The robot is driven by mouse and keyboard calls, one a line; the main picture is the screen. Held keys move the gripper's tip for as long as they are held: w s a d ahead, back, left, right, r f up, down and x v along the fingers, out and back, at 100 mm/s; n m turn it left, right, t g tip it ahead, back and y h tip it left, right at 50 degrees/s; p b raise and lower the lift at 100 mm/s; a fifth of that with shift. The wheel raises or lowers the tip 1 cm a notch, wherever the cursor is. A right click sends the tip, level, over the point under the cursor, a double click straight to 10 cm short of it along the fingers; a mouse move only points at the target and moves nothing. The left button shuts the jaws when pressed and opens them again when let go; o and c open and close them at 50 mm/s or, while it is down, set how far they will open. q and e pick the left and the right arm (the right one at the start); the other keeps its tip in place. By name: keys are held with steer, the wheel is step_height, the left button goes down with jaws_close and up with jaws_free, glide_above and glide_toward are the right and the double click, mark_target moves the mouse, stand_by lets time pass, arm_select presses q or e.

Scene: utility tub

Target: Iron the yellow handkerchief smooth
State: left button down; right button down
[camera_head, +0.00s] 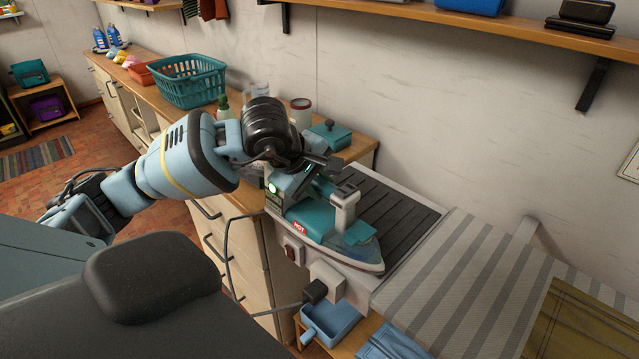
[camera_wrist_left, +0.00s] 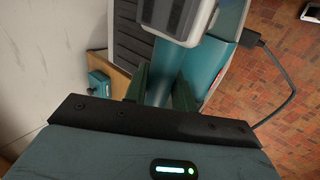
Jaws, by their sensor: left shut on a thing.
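The teal and grey iron (camera_head: 308,218) sits on or just over the front of the dark ribbed rest (camera_head: 385,205) at the board's left end; I cannot tell whether it touches. A red HOT label shows beside it. My left gripper (camera_head: 325,183) is shut on the iron's handle from above. The left wrist view shows its fingers (camera_wrist_left: 160,92) around the teal handle, with the iron's body (camera_wrist_left: 220,70) beyond. The yellow handkerchief (camera_head: 590,325) lies at the lower right on the striped ironing board (camera_head: 465,275), with fold lines in it and cut off by the frame. My right gripper is out of view.
A cord runs from a plug (camera_head: 315,291) at the board's end. A blue tray (camera_head: 330,322) is below it. A teal basket (camera_head: 188,80) and a small teal box (camera_head: 330,136) stand on the counter behind. The striped cover between rest and handkerchief is clear.

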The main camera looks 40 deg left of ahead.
mark_target(341, 216)
arm_select(q)
steer(key=shift+d+r, duration=0.1)
steer(key=shift+d+m, duration=0.2)
steer(key=shift+m, duration=0.1)
steer(key=d+f+m+h, duration=0.1)
steer(key=d+m, duration=0.1)
steer(key=s+d+m+g+h, duration=0.1)
steer(key=d+m, duration=0.1)
steer(key=m, duration=0.1)
steer(key=s+d+f+m+g+h, duration=0.1)
steer(key=d+m+h, duration=0.1)
steer(key=shift+s+d+f, duration=0.1)
steer(key=shift+d+f, duration=0.15)
steer(key=shift+f, duration=0.05)
steer(key=s+d+m+g, duration=0.1)
steer(key=d+m, duration=0.1)
steer(key=s+d+m+g+h, duration=0.1)
steer(key=d+m, duration=0.1)
steer(key=m, duration=0.1)
steer(key=s+d+m+g+h, duration=0.1)
steer(key=d+m+g, duration=0.1)
steer(key=m, duration=0.1)
steer(key=shift+d+f, duration=0.1)
steer(key=shift+f, duration=0.05)
steer(key=shift+s+d+m+g, duration=0.4)
steer(key=shift+d+m, duration=0.1)
steer(key=shift+m, duration=0.2)
steer(key=shift+w+d, duration=0.1)
